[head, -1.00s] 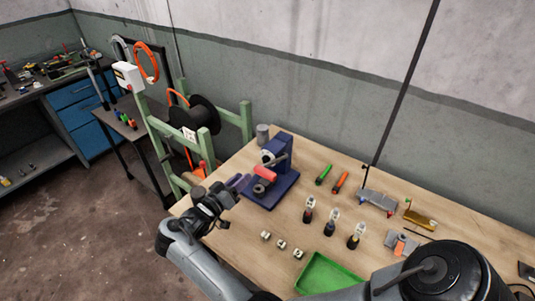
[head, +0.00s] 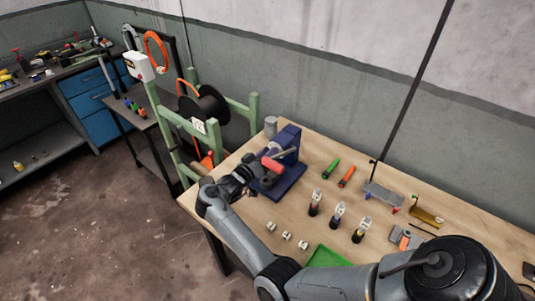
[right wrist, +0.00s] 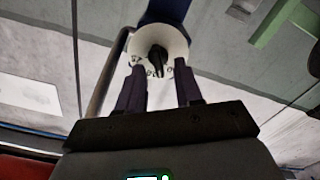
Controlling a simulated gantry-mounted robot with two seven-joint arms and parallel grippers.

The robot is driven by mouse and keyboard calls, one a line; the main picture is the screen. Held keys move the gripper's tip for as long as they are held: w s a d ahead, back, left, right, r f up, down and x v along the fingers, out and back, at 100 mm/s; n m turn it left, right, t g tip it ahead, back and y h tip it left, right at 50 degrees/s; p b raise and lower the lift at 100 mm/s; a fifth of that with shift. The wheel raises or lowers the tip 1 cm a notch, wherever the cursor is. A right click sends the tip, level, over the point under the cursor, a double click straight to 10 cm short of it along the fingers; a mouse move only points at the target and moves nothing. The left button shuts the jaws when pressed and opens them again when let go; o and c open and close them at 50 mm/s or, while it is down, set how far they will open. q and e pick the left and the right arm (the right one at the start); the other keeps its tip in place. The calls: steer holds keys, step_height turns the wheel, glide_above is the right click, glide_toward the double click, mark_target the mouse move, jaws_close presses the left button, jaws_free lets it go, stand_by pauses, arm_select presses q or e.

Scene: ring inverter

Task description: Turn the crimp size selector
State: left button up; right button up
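The crimp size selector shows in the right wrist view as a white dial with a black knob (right wrist: 158,58) and small markings around it. It is on the blue crimping press (head: 290,140), which stands on a blue base on the wooden bench. My right gripper (right wrist: 160,70) is open, one dark finger on each side of the knob and the tips near the dial's lower edge. I cannot tell whether the fingers touch it. In the head view my right gripper (head: 260,165) is at the press's left side, beside the red handle (head: 272,166). My left gripper is not in view.
The press's metal lever (right wrist: 106,75) passes left of the fingers. On the bench are a green marker (head: 331,168), an orange marker (head: 347,177), several small bottles (head: 338,216), white connectors (head: 286,236) and a green tray (head: 326,257). A cable spool stand (head: 203,112) is left of the bench.

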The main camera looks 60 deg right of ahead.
jaws_close()
steer(key=shift+m, duration=0.3)
steer(key=m+b, duration=0.2)
steer(key=m, duration=0.1)
steer(key=m+b, duration=0.1)
steer(key=m, duration=0.1)
steer(key=shift+s, duration=0.25)
steer(key=shift+b, duration=0.3)
stand_by(0.4)
